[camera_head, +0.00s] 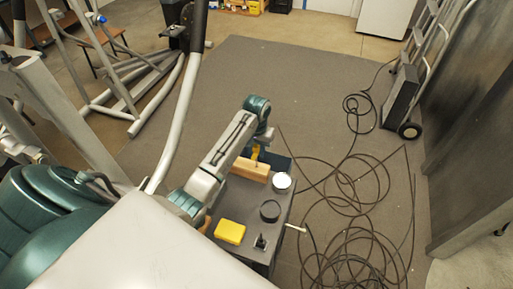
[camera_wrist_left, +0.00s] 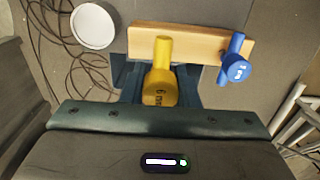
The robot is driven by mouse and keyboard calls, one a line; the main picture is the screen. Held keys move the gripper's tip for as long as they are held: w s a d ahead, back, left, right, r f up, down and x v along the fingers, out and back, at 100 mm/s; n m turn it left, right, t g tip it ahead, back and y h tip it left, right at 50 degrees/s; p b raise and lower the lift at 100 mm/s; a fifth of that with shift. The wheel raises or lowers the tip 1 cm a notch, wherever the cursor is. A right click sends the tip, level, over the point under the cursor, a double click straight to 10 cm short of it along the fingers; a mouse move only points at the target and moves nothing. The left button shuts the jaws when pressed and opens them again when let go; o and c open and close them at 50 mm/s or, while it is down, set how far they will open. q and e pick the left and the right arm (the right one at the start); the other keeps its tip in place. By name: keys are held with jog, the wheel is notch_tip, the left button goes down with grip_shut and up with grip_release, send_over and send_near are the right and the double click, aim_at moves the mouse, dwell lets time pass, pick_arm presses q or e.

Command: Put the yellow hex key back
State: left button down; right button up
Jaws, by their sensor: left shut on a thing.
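The yellow hex key (camera_wrist_left: 160,88) is held between the teal fingers of my left gripper (camera_wrist_left: 161,80), which is shut on its thick yellow handle. The handle's end faces the wrist camera, and its far part overlaps the wooden block (camera_wrist_left: 200,37). I cannot tell whether the key's tip is in the block or above it. A blue hex key (camera_wrist_left: 235,62) stands at the block's right part in the wrist view. In the head view the yellow key (camera_head: 255,153) shows small under my left gripper (camera_head: 256,149), over the wooden block (camera_head: 252,171). My right gripper is not in view.
The dark table (camera_head: 240,205) also carries a white round container (camera_head: 282,182), a black ring (camera_head: 270,211), a yellow box (camera_head: 230,232) and a small black item (camera_head: 260,242). Loose cables (camera_head: 350,210) lie on the floor to the right. A metal frame (camera_head: 125,85) stands at left.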

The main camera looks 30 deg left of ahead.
aim_at(256, 165)
pick_arm(q)
jog(key=shift+f, duration=1.5)
jog(key=shift+f, duration=0.15)
jog(key=shift+f, duration=0.8)
jog(key=shift+f, duration=0.15)
jog(key=shift+f, duration=0.35)
